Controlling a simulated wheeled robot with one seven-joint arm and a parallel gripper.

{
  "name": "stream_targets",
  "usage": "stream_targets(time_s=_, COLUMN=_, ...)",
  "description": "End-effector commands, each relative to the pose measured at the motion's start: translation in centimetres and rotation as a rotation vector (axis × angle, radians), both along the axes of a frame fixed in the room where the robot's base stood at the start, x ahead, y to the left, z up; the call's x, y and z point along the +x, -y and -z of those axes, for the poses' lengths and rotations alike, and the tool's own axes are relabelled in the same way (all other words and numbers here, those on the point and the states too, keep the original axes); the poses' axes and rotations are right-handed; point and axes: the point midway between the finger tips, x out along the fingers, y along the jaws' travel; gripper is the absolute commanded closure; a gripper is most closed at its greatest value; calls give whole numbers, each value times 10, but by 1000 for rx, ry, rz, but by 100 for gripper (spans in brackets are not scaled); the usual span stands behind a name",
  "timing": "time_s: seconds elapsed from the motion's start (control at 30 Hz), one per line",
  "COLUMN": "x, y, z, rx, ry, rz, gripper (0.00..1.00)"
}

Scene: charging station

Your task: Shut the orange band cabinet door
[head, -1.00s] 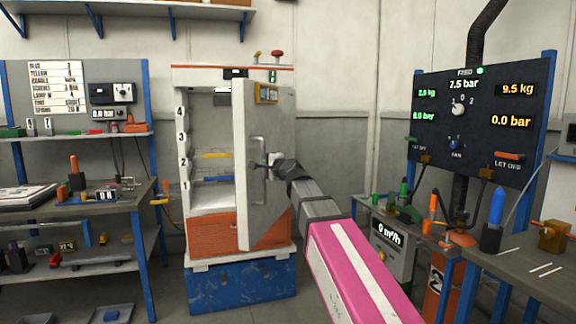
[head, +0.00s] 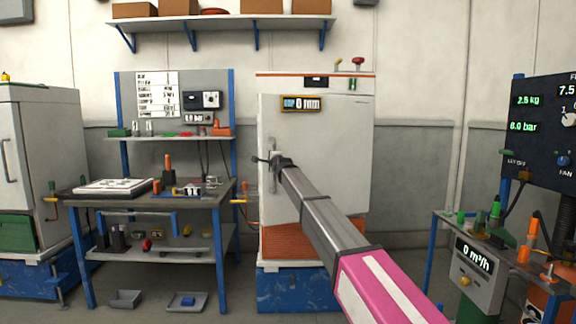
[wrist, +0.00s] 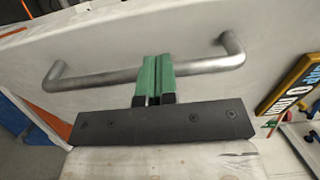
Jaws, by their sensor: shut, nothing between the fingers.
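The white cabinet door (head: 325,150) lies across the front of the cabinet with the orange band (head: 345,74) along its top. No shelves or interior show; I cannot tell whether a small gap is left. The door's upright metal handle (head: 273,180) is near its left edge, and it also shows in the wrist view (wrist: 95,78). My gripper (head: 268,160) is at the handle, partly hidden by my arm. In the wrist view its green fingers (wrist: 155,75) are closed together, overlapping the middle of the bar, with nothing held between them.
A workbench (head: 150,200) with blue legs stands left of the cabinet. Beyond it is another white cabinet (head: 40,150). A blue base (head: 290,287) carries the orange band cabinet. A dark gauge panel (head: 545,125) and bench are at the right. Floor shows before the workbench.

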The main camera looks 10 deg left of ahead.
Motion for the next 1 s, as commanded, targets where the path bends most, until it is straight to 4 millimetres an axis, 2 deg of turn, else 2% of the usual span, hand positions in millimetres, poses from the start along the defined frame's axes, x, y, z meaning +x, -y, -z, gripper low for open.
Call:
stream_targets(time_s=0.03, x=22, y=-18, z=-1, rx=0, ry=0, rz=-1, gripper=100)
stream_targets(time_s=0.1, x=38, y=-33, z=-1, rx=0, ry=0, rz=-1, gripper=100)
stream_targets(time_s=0.3, x=76, y=-61, z=0, rx=-1, ry=-1, rz=0, gripper=100)
stream_targets(time_s=0.4, x=88, y=-69, z=0, rx=-1, ry=-1, rz=0, gripper=100)
stream_targets(time_s=0.6, x=100, y=-76, z=0, rx=0, ry=0, rz=0, gripper=100)
stream_targets(time_s=1.0, x=102, y=-77, z=0, rx=0, ry=0, rz=0, gripper=100)
